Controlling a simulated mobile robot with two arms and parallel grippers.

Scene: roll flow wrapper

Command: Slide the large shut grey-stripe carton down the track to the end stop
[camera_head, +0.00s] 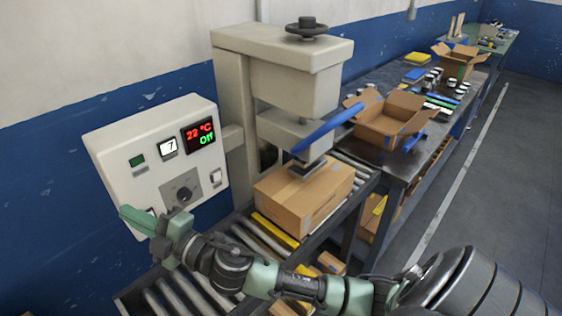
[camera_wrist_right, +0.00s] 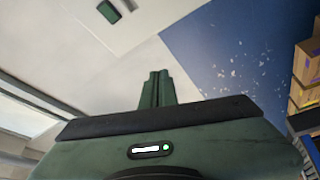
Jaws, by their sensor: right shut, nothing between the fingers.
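A large shut brown carton (camera_head: 300,208) sits on the roller track (camera_head: 175,290), under the head of the beige press machine. A grey patch shows on its top beneath the press; I cannot tell whether this is a stripe or the press foot. My right gripper (camera_head: 124,212) is in front of the control box, left of the carton and well apart from it. In the right wrist view its green fingers (camera_wrist_right: 158,78) are together with nothing between them. My left gripper is out of view. I cannot make out an end stop for sure.
The beige press (camera_head: 285,60) has a blue lever (camera_head: 330,125). The control box (camera_head: 155,150) reads 22 °C and Off. A yellow bar (camera_head: 274,229) lies beside the carton's near left side. An open carton (camera_head: 387,118) stands on the bench behind. Bare floor (camera_head: 500,200) is at the right.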

